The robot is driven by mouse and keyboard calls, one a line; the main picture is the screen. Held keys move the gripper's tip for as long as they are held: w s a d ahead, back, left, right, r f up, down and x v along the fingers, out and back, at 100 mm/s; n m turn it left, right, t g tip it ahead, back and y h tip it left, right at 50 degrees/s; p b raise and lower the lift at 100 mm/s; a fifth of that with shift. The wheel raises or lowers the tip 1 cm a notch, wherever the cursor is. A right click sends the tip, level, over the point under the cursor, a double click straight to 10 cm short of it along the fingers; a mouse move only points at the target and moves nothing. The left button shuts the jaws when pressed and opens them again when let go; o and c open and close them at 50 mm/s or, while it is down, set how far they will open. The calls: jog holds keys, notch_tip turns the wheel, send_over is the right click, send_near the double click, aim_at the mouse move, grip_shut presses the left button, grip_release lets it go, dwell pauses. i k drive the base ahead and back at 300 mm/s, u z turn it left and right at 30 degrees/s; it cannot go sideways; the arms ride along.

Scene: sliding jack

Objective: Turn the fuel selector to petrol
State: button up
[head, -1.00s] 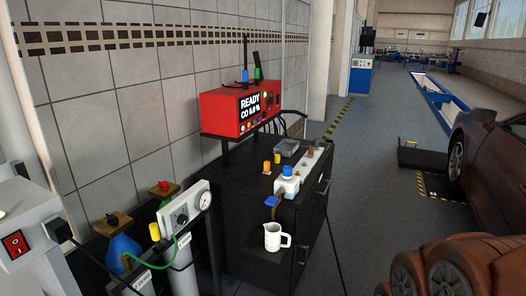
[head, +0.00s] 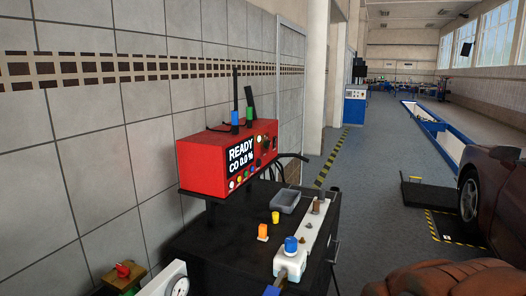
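The red gas analyser (head: 205,170) stands on a raised shelf against the tiled wall, with its front turned to the right. Its black display (head: 241,157) reads "READY" and "CO 0.0 %". A row of small coloured buttons (head: 242,178) runs below the display. A small dark knob (head: 265,143) sits on the right part of the front. Its pointer and any petrol label are too small to read, so I cannot tell its setting. My gripper is not in view.
A black cabinet (head: 225,235) below holds a grey tray (head: 285,201), orange (head: 262,232) and yellow (head: 275,217) caps, and a white unit with a blue knob (head: 291,244). Two probes (head: 248,117) stand by the analyser.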

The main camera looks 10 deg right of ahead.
aim_at(267, 144)
jog(key=z, duration=1.5)
jog(key=i, duration=1.6)
jog(key=u, duration=2.75)
